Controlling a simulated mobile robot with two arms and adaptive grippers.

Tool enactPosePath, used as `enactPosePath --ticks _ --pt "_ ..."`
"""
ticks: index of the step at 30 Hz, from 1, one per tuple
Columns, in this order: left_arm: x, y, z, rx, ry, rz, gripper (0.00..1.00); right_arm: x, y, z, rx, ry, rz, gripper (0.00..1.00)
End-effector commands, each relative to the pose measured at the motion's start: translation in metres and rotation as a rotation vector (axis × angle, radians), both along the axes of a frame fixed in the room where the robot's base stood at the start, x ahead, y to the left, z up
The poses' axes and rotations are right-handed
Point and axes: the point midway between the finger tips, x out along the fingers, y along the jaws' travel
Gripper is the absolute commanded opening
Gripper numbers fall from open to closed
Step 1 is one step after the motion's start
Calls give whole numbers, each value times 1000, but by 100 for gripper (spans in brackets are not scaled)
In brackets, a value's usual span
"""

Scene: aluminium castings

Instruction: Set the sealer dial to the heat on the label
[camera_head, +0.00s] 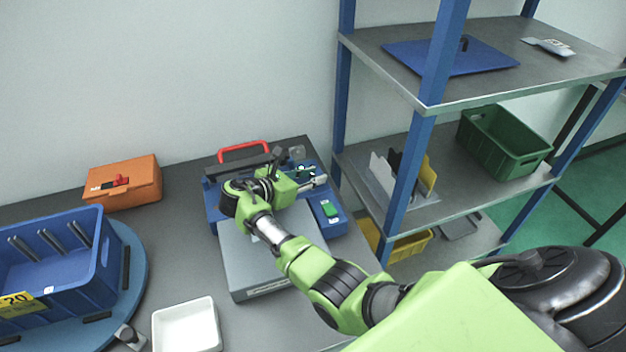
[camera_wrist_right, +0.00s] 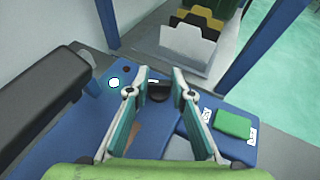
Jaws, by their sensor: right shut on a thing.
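The sealer (camera_head: 213,200) is a blue machine with a red handle (camera_head: 243,147) and a dark bar, at the back of the bench. My right gripper (camera_head: 312,180) is over its right part. A green button (camera_wrist_right: 233,123) sits to the right of the dial. A yellow label (camera_head: 16,303) on the blue crate reads 20. My left gripper is out of view.
A grey plate (camera_head: 255,270) lies in front of the sealer, under my right arm. An orange box (camera_head: 122,182), the blue crate (camera_head: 60,225) and a white tray (camera_head: 186,325) stand to the left. A blue-post shelf (camera_head: 430,90) rises close on the right.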

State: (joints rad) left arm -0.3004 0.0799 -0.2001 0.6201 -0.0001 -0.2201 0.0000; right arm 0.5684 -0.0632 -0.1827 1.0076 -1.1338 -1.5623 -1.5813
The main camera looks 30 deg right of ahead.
Motion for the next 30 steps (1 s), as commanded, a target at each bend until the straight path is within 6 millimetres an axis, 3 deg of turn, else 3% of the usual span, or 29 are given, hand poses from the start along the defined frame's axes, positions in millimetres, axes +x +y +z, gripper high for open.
enactPosePath --ticks 18,19,20,30 --pt "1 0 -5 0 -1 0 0 0 0 -1 3 1 -44 0" --pt "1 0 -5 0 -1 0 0 0 0 -1 2 1 -44 29" --pt "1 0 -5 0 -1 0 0 0 0 -1 2 1 -44 37" --pt "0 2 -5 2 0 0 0 0 0 0 2 1 -43 39"
